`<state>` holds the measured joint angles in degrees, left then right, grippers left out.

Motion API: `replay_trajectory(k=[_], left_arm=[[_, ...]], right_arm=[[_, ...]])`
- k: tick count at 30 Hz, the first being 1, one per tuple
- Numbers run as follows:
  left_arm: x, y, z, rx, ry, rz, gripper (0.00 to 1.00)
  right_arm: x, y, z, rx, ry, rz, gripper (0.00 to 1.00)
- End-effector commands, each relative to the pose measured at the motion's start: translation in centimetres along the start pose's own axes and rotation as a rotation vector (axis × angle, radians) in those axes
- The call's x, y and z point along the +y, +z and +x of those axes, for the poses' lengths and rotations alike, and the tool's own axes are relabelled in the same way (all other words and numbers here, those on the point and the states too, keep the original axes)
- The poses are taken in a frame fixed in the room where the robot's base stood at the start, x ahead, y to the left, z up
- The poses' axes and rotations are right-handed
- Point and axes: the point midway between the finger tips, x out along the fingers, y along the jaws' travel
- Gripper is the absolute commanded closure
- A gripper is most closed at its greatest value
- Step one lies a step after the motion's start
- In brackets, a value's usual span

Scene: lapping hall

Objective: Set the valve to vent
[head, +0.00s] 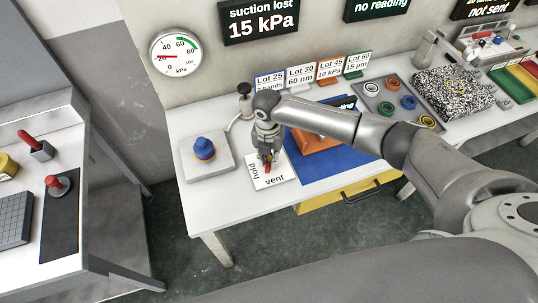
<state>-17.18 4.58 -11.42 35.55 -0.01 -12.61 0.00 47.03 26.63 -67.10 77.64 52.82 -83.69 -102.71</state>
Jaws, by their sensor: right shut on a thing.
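The valve shows as a small red handle (268,168) above a white label card (284,179). The card reads "hold" along its left side and "vent" along its front edge. My right gripper (267,157) points down over the card and is shut on the red handle, hiding most of the valve. The visible red end lies toward the front, near the word "vent"; its exact angle is hard to tell. A wall display (259,19) reads "suction lost 15 kPa". The round gauge (176,52) has its red needle near 20. My left gripper is not in view.
A blue knob-shaped piece (204,146) stands on a pale square plate (223,164) left of the card. An orange block (318,140) on a blue mat (313,174) lies close to the right, under my arm. Lot signs (301,76) stand behind.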

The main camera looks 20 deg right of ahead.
Motion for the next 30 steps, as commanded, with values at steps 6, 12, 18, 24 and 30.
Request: replay_trajectory(k=[6,12,18,24,30], left_arm=[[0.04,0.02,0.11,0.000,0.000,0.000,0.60],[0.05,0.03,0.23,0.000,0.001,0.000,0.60],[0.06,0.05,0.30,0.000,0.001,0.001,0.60],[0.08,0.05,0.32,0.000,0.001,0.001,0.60],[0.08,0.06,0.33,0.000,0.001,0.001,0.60]], right_arm=[[0.06,-0.10,-0.04,-0.002,0.002,-0.186,1.00],[0.04,-0.11,-0.04,-0.004,0.002,-0.318,1.00],[0.03,-0.12,-0.04,-0.006,0.002,-0.401,1.00],[0.02,-0.13,-0.04,-0.006,0.002,-0.440,1.00],[0.00,-0.13,-0.03,-0.006,0.002,-0.448,1.00]])
